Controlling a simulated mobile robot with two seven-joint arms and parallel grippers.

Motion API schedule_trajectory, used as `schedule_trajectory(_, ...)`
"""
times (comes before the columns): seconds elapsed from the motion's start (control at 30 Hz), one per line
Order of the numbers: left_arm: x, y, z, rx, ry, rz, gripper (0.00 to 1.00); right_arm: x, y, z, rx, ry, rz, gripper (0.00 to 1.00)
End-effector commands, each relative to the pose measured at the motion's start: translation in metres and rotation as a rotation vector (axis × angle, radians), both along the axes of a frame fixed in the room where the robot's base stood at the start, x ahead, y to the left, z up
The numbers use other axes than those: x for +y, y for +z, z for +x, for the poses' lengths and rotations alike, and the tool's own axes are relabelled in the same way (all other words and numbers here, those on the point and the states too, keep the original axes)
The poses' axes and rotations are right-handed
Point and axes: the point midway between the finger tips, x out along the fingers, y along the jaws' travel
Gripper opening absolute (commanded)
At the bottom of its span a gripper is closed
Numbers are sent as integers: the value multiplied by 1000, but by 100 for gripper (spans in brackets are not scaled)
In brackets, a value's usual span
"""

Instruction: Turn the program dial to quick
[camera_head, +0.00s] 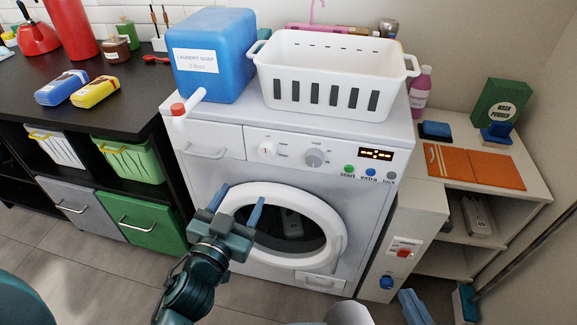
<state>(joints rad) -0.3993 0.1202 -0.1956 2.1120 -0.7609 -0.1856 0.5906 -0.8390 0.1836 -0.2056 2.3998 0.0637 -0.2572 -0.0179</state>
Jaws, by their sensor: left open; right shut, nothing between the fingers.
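The front-loading washing machine (222,168) has two knobs on its panel: a white one (268,149) at left and a grey one (316,158) to its right. The small lettering around both is too blurred to read, so I cannot tell which is the program dial or its setting. My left gripper (238,203) is open and empty, in front of the round door's upper left, below the knobs and apart from them. My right gripper (410,297) shows only as blue fingers at the bottom edge, shut and empty, right of the machine.
A blue soap container (212,60) and a white basket (325,75) stand on the machine. Green, blue and grey buttons and a display (375,154) lie right of the knobs. A dark counter (125,110) is at left, a shelf unit (470,207) at right.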

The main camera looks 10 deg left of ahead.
Motion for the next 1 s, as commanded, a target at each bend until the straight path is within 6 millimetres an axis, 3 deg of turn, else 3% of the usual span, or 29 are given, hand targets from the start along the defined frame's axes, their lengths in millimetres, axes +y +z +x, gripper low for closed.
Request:
schedule_trajectory(0.27, -3, 3, 25, -10, -2, 3, 58, -1, 3, 0, -4, -2, 4, 0)
schedule_trajectory(0.7, -11, 2, 111, -7, 0, 3, 58, -1, 2, -1, -3, -4, 5, 0)
schedule_trajectory(1.0, -13, 0, 131, -4, 0, 2, 58, -1, 1, 0, -3, -1, 1, 0)
